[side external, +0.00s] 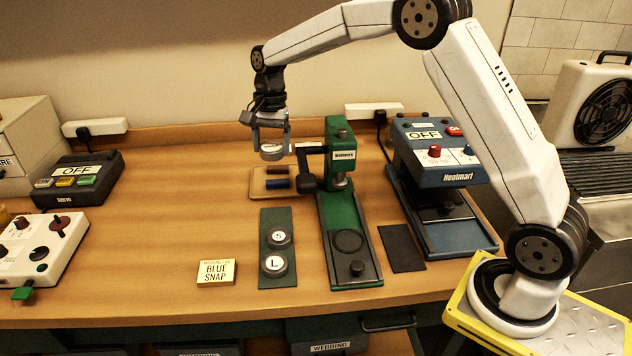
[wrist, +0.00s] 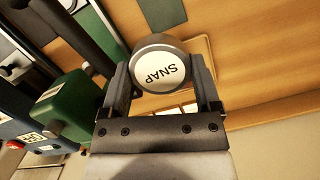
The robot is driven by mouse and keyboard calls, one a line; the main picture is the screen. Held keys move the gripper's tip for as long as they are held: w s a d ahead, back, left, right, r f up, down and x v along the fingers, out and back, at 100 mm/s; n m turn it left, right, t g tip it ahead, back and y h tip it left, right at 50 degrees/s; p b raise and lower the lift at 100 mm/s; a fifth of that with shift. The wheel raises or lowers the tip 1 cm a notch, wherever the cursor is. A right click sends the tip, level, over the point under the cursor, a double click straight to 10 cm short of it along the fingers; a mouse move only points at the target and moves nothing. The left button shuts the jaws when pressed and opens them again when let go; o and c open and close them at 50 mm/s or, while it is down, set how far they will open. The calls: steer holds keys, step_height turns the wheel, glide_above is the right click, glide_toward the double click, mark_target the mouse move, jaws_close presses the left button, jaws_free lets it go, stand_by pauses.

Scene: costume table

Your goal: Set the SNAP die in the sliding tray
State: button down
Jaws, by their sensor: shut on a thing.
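The SNAP die is a grey round block with a white face lettered SNAP (wrist: 160,72). My gripper (wrist: 157,82) is shut on it, with one finger on each side. In the side external view my gripper (side external: 271,146) holds the die (side external: 271,154) in the air, above a small wooden tray and left of the green press (side external: 342,165). The sliding tray, as I take it, is the dark plate with a round recess (side external: 347,241) and a knob (side external: 357,268) on the press's long green base. The recess looks empty.
The small wooden tray (side external: 257,190) holds a brown and a blue bar. Two round dies marked S (side external: 279,237) and L (side external: 275,265) sit on a dark green board. A BLUE SNAP card (side external: 216,272) lies to the left. A blue Heatmart press (side external: 440,180) stands right. The table's left-middle is clear.

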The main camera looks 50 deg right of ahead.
mark_target(279, 148)
steer(key=shift+r, duration=0.15)
step_height(279, 148, up, 5)
steer(key=shift+f, duration=0.15)
steer(key=shift+s, duration=0.2)
steer(key=shift+s+d+r, duration=0.25)
steer(key=shift+s, duration=0.4)
steer(key=shift+s+d, duration=1.1)
steer(key=shift+s, duration=7.8)
step_height(279, 148, down, 15)
steer(key=shift+r, duration=0.1)
steer(key=shift+f, duration=0.2)
steer(key=shift+f, duration=2.75)
